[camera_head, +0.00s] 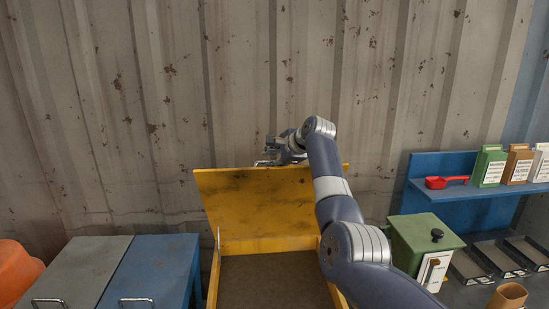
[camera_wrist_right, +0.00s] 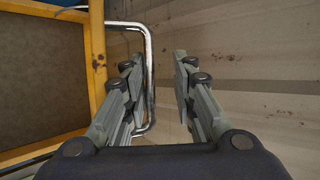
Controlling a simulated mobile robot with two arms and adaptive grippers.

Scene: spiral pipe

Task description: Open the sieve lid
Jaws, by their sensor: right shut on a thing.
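The yellow sieve lid (camera_head: 255,208) stands raised and nearly upright at the back of the yellow sieve frame (camera_head: 213,278) in the head view. The brown sieve surface (camera_head: 270,278) shows in front of it, partly hidden by my right arm. My right gripper (camera_head: 279,150) is at the lid's top edge, on the wall side. The exact contact is partly hidden. My left gripper is not in view.
A corrugated wall (camera_head: 150,110) stands close behind the lid. Grey (camera_head: 75,265) and blue (camera_head: 155,265) bins are left of the sieve, beside an orange object (camera_head: 15,270). A green box (camera_head: 425,240) and a blue shelf (camera_head: 450,165) with a red scoop (camera_head: 445,182) are right.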

